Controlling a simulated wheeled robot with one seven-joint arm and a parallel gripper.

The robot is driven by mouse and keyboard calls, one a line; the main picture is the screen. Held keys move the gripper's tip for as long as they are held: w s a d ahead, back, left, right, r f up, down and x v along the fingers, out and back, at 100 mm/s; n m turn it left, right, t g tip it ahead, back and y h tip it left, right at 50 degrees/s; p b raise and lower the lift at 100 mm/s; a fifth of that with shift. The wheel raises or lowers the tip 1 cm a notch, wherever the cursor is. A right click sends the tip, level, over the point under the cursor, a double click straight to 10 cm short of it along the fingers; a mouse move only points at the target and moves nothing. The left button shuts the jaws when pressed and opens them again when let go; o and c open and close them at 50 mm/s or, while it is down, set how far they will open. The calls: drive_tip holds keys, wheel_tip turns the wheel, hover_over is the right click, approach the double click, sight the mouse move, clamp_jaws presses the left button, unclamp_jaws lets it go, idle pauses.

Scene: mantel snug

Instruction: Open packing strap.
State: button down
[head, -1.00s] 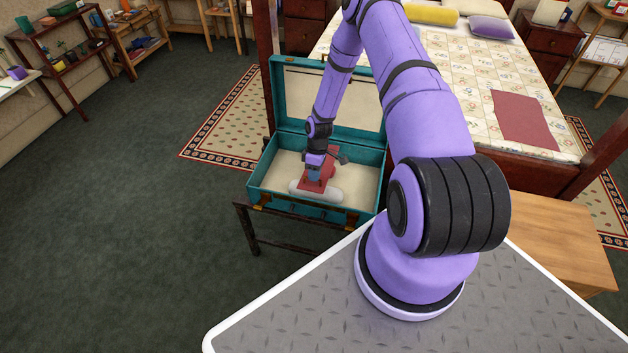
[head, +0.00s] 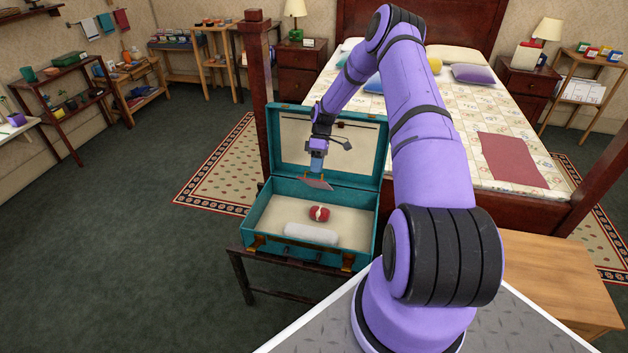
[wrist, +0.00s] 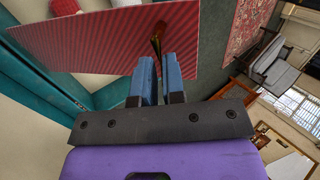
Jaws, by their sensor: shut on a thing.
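A teal suitcase (head: 312,262) stands open on a dark stand, its lid upright at the back. My gripper (head: 317,176) is above its inside, shut on a thin red striped sheet (head: 318,185). In the wrist view the sheet (wrist: 95,45) spreads to the left of the blue fingertips (wrist: 157,68), with a small dark and gold piece between them. On the pale lining lie a red bundle (head: 313,214) with a pale band across it and a white rounded roll (head: 311,234). I cannot tell for sure which part is the packing strap.
A bed (head: 470,150) stands behind and right of the suitcase. A wooden bench (head: 550,285) is at the right. The green carpet (head: 130,230) at the left is clear. A patterned rug (head: 225,175) lies beside the bed.

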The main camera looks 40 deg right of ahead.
drive_tip(key=shift+w+d+r, duration=0.1)
drive_tip(key=shift+w+d, duration=0.15)
drive_tip(key=shift+d, duration=0.25)
drive_tip(key=shift+w+d+r, duration=0.1)
drive_tip(key=shift+w+d, duration=0.1)
drive_tip(key=shift+d, duration=0.4)
drive_tip(key=c, duration=1.3)
unclamp_jaws()
drive_tip(key=shift+w+d+f, duration=0.1)
drive_tip(key=shift+w+f, duration=0.05)
drive_tip(key=shift+f, duration=0.1)
drive_tip(key=shift+o, duration=0.5)
drive_tip(key=shift+r, duration=0.15)
drive_tip(key=shift+a, duration=0.2)
drive_tip(key=v, duration=1.1)
drive_tip(key=shift+c, duration=0.5)
